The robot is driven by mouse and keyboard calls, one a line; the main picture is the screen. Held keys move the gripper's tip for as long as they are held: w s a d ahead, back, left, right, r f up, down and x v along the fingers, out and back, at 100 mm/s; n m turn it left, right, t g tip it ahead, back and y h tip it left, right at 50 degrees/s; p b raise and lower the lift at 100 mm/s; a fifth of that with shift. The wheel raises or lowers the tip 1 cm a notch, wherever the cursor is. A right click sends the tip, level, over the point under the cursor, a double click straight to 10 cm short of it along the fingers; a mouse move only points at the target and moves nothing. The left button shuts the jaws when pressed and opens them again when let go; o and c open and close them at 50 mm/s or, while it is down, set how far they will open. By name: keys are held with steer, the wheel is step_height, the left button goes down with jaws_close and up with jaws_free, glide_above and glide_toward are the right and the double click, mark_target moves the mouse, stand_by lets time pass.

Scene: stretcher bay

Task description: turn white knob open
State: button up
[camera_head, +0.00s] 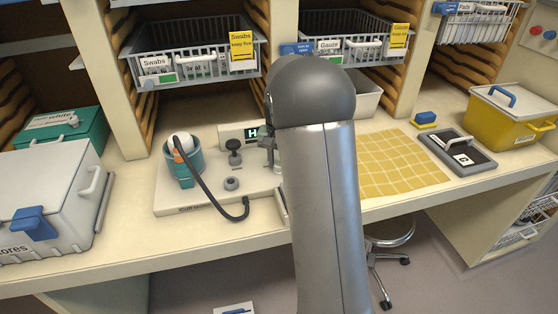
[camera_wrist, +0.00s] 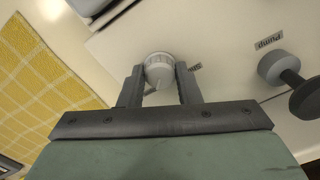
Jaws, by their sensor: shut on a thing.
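The white knob (camera_wrist: 159,71) is a ribbed round knob on the pale panel. In the wrist view it sits between the two fingers of my gripper (camera_wrist: 161,80), which are shut on its sides. A thin mark shows on the knob's face. Part of a printed label shows beside the right finger, partly covered. In the head view my gripper (camera_head: 268,146) reaches the right part of the pump board (camera_head: 190,205), and my arm hides the knob there.
Right of the knob in the wrist view is a grey pump knob (camera_wrist: 277,68) with a dark plunger. On the board stand a teal cup (camera_head: 184,160) and a black hose (camera_head: 207,190). A yellow checked mat (camera_head: 400,160) lies right of my arm, with a black tray (camera_head: 458,153) beyond.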

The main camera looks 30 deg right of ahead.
stand_by(0.4)
steer(key=o, duration=1)
step_height(320, 180, up, 17)
steer(key=shift+r, duration=0.2)
steer(key=s+a+f+n, duration=0.2)
steer(key=s+a+f, duration=0.3)
steer(key=s, duration=0.4)
steer(key=s+a+f+n, duration=0.3)
steer(key=s+a, duration=0.3)
steer(key=s, duration=0.4)
steer(key=s+a+f+n, duration=0.3)
steer(key=s+a+f, duration=0.2)
steer(key=s, duration=0.5)
steer(key=shift+a+f, duration=0.2)
steer(key=shift+f, duration=0.65)
